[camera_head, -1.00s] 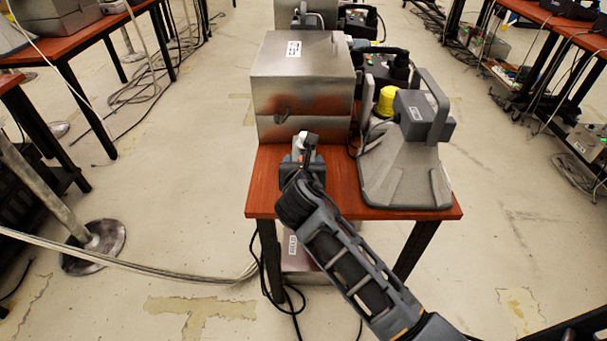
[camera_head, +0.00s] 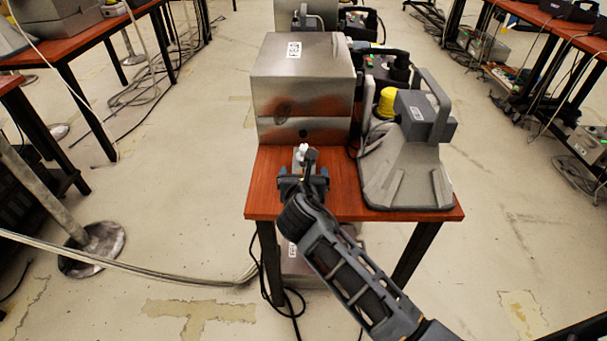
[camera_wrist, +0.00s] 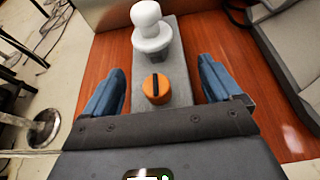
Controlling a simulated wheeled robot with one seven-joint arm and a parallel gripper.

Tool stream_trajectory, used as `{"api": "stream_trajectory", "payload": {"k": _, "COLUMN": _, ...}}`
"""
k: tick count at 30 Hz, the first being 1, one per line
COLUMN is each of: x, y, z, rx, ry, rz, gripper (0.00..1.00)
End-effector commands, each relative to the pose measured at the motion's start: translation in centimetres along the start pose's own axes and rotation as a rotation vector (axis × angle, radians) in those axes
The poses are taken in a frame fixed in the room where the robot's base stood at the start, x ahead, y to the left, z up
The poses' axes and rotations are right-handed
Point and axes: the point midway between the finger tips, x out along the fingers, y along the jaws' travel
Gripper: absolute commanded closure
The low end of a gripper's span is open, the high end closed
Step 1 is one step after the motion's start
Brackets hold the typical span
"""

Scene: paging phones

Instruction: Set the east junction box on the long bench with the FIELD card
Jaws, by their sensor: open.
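My gripper (camera_wrist: 160,88) is open at the near end of a red-brown bench (camera_head: 262,200); it also shows in the head view (camera_head: 303,176). Its blue fingers stand on either side of a narrow grey device, with gaps on both sides. The device carries an orange dial (camera_wrist: 156,89) with a dark slot running roughly along its length, and a white rounded knob (camera_wrist: 148,30) beyond it. The knob also shows in the head view (camera_head: 301,150). I cannot tell whether this device is the east junction box.
A large metal box (camera_head: 302,90) with a small label stands just beyond my gripper. A grey handled device (camera_head: 407,165) with a yellow part stands to the right. More benches (camera_head: 75,47) line both sides. Cables (camera_head: 130,272) run across the floor at left.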

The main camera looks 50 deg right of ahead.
Motion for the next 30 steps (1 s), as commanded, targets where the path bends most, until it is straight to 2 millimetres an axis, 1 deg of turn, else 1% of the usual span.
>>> {"api": "stream_trajectory", "payload": {"k": 4, "x": -0.1, "y": 0.0, "z": 0.2, "rx": 0.001, "ry": -0.001, "rz": 0.000, "gripper": 0.08}}
{"api": "stream_trajectory", "payload": {"k": 7, "x": -0.9, "y": 0.1, "z": 0.2, "rx": -0.001, "ry": 0.000, "rz": 0.002, "gripper": 0.08}}
{"api": "stream_trajectory", "payload": {"k": 11, "x": -3.1, "y": 0.0, "z": 0.2, "rx": -0.002, "ry": 0.000, "rz": 0.003, "gripper": 0.08}}
{"api": "stream_trajectory", "payload": {"k": 18, "x": -8.1, "y": 0.0, "z": 0.2, "rx": -0.003, "ry": 0.000, "rz": 0.003, "gripper": 0.08}}
{"api": "stream_trajectory", "payload": {"k": 21, "x": -9.8, "y": 0.0, "z": 0.2, "rx": -0.001, "ry": 0.001, "rz": 0.002, "gripper": 0.08}}
{"api": "stream_trajectory", "payload": {"k": 25, "x": -11.2, "y": 0.0, "z": 0.2, "rx": -0.001, "ry": 0.000, "rz": 0.001, "gripper": 0.08}}
{"api": "stream_trajectory", "payload": {"k": 30, "x": -12.1, "y": 0.0, "z": 0.1, "rx": 0.000, "ry": 0.000, "rz": 0.001, "gripper": 0.08}}
